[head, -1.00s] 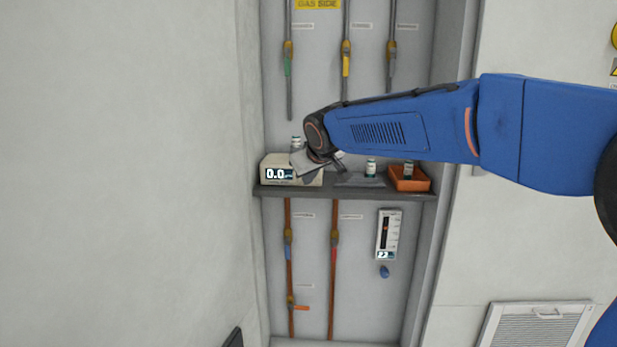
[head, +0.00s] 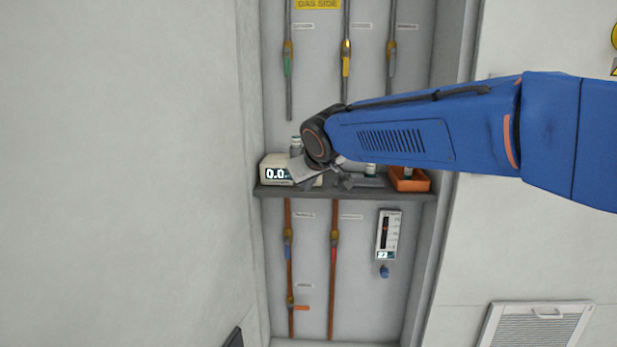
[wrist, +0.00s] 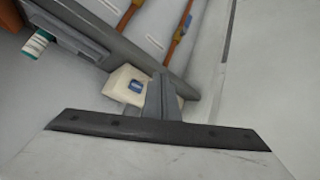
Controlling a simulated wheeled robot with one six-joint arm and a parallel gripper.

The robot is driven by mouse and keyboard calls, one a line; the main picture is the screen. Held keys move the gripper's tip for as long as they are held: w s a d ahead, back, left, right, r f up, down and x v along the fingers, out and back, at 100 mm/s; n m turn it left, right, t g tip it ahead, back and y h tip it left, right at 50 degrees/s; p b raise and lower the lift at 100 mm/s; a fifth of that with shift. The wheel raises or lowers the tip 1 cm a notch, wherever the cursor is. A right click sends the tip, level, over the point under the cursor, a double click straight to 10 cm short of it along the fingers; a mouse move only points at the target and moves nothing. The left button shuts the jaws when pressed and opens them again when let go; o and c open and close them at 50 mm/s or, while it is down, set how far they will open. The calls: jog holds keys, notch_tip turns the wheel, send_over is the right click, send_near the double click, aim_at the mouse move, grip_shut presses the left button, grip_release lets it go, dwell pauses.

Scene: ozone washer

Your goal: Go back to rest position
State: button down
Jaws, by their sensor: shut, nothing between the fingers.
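My blue arm reaches in from the right in the head view. My gripper (wrist: 161,97) is shut and empty in the wrist view, its fingers together in front of a cream box. In the head view my wrist hangs just in front of the shelf (head: 385,194), and the fingertips are hard to make out there. The cream box with a digital display (head: 277,173) stands at the shelf's left end; it also shows in the wrist view (wrist: 118,80). A vial (head: 296,146) shows above the box, partly behind my wrist.
An orange tray (head: 420,184) holds a vial at the shelf's right end. Another vial (head: 370,170) stands left of it, partly behind my arm. Valved pipes (head: 334,270) and a flow meter (head: 388,235) line the recess. Recess side walls are close; open space lies in front.

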dwell(0.3)
jog(key=s+d+f+m+g+h, duration=0.1)
jog(key=s+d+f, duration=0.1)
jog(key=s+d, duration=0.45)
jog(key=s+d+f+m+h, duration=0.1)
jog(key=s+d+f+m, duration=0.15)
jog(key=d, duration=0.65)
jog(key=s+d+f+g, duration=0.1)
jog(key=s+d, duration=0.5)
jog(key=d, duration=0.2)
jog(key=s+d+f+m, duration=0.1)
jog(key=s+d+f, duration=0.3)
jog(key=s, duration=0.3)
jog(key=s+d+f+m+g, duration=0.1)
jog(key=s+d+f, duration=0.3)
jog(key=s, duration=0.4)
jog(key=s+d+f+m+g+h, duration=0.1)
jog(key=s+d+f+m, duration=0.1)
jog(key=s+d+f, duration=0.2)
jog(key=s+f, duration=0.1)
jog(key=s, duration=0.2)
jog(key=shift+s+f, duration=0.3)
jog(key=shift+s, duration=0.1)
